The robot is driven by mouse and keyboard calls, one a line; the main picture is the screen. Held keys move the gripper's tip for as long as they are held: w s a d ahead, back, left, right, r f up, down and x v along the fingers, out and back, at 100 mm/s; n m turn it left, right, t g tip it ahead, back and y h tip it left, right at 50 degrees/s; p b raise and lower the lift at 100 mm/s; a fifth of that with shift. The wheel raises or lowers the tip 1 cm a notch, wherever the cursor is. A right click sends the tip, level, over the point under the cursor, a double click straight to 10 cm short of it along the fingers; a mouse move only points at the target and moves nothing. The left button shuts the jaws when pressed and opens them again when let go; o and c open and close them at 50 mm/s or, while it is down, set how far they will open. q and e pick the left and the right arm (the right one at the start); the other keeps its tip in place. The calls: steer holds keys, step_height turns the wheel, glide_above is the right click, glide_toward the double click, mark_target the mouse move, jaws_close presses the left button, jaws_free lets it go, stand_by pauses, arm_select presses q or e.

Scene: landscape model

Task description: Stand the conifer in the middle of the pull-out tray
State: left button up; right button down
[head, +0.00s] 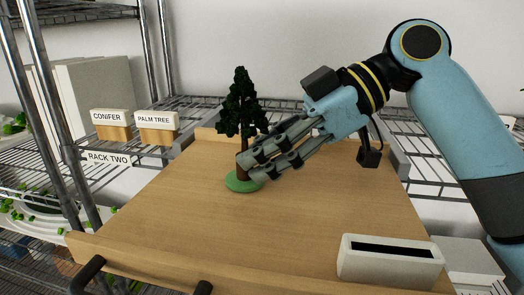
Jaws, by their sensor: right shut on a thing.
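The conifer (241,104) is a dark green model tree with a brown trunk and a round green base (241,183). It stands upright on the wooden pull-out tray (180,235), around the tray's middle and towards the back. My right gripper (246,168) comes in from the right and is shut on the conifer's trunk, low down just above the base. The fingers hide part of the trunk. Whether the base rests fully on the tray is hard to tell. My left gripper is not in the head view.
A white slotted block (390,268) stands at the tray's front right. Signs reading CONIFER (110,117) and PALM TREE (157,120) stand on wooden blocks on the wire rack at left, above a RACK TWO label (107,159). Metal posts rise at left. The tray's front left is clear.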

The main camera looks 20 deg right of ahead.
steer(key=shift+f, duration=0.1)
stand_by(0.6)
steer(key=c, duration=1.1)
jaws_free()
steer(key=shift+p+v, duration=1.75)
steer(key=shift+v, duration=1.8)
